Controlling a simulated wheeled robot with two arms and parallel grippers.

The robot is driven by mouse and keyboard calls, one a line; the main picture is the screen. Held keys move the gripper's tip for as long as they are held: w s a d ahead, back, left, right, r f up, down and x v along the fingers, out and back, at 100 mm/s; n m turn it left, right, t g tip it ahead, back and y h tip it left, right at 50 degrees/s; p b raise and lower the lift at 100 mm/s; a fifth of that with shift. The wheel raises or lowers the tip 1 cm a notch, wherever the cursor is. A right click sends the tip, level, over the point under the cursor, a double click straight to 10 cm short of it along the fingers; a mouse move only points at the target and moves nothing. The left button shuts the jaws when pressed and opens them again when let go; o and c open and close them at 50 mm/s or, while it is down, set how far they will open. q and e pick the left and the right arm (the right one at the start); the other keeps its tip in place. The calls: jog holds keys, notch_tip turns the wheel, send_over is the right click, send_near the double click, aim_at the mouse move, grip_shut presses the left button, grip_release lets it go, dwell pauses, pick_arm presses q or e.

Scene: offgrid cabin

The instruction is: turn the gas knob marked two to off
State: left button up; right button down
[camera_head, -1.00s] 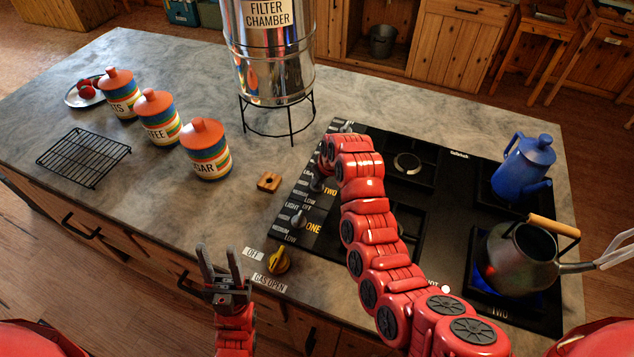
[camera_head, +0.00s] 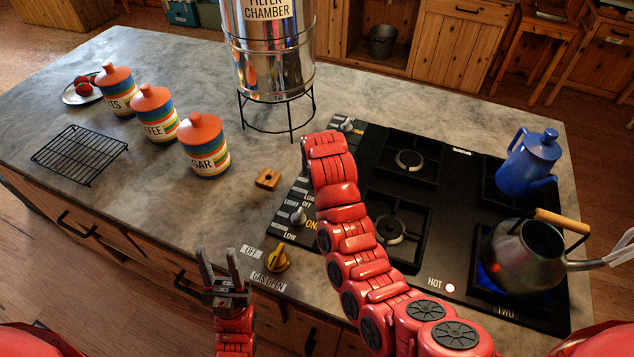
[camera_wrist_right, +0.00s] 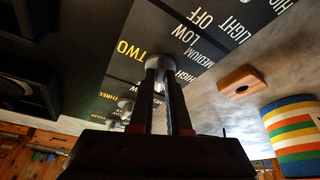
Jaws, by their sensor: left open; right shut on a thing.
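The gas knob marked two (camera_wrist_right: 159,61) is a grey knob on the black stove panel, in the right wrist view. My right gripper (camera_wrist_right: 160,78) is shut on it, with a finger on each side. The knob's pointer direction is hidden by the fingers. In the head view my right arm covers this knob and the gripper. The stove (camera_head: 453,256) has a blue flame (camera_head: 484,281) under the grey kettle (camera_head: 522,255), at the burner marked TWO.
A yellow gas valve (camera_head: 278,257) sits on the counter right of my left gripper. Knob one (camera_head: 298,216) is beside my right arm. A wooden block (camera_head: 268,178), striped canisters (camera_head: 205,147) and a steel filter (camera_head: 266,50) stand behind. A blue pot (camera_head: 531,160) stands at the stove's right.

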dwell(0.4)
jog(key=shift+a+f+m+h+b, duration=0.15)
jog(key=shift+m+h+b, duration=0.25)
jog(key=shift+m+b, duration=0.55)
jog(key=shift+m+h+b, duration=0.4)
jog(key=shift+m+b, duration=0.55)
jog(key=shift+b, duration=0.45)
jog(key=shift+a+b, duration=0.1)
jog(key=shift+b, duration=0.4)
jog(key=shift+m+h+b, duration=0.3)
jog(key=shift+m+b, duration=0.4)
jog(key=shift+b, duration=0.35)
